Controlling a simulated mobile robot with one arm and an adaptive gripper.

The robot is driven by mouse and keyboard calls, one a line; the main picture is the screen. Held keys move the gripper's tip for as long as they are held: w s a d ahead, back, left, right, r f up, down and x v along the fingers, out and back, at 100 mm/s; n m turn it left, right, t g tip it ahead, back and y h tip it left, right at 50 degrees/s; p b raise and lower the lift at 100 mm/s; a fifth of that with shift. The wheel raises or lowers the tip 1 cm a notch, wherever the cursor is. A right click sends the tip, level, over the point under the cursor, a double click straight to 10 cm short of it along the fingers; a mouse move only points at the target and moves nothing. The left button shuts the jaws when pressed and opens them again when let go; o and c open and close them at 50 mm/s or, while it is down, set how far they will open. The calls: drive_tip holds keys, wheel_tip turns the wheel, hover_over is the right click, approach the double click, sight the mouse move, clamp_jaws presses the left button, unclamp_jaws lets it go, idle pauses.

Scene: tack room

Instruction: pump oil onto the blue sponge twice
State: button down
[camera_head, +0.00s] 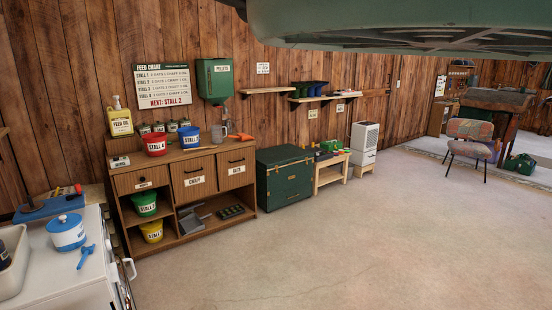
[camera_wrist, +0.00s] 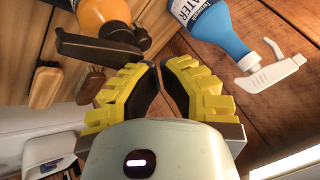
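My gripper (camera_wrist: 160,75) has yellow ribbed fingers with dark pads. The fingertips come together, nearly touching, with nothing seen between them. My gripper is apart from the bottle. I cannot pick out a blue sponge in either view.
A blue water bottle (camera_wrist: 222,28) with a white trigger (camera_wrist: 272,70) is to the right of my fingers. Brushes (camera_wrist: 45,88) are at left. The wooden cabinet (camera_head: 137,183) holds several buckets; a green chest (camera_head: 284,180) stands beside it. The open floor (camera_head: 330,240) is clear.

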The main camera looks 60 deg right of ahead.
drive_tip(key=shift+r+p, duration=1.65)
drive_tip(key=shift+r, duration=1.3)
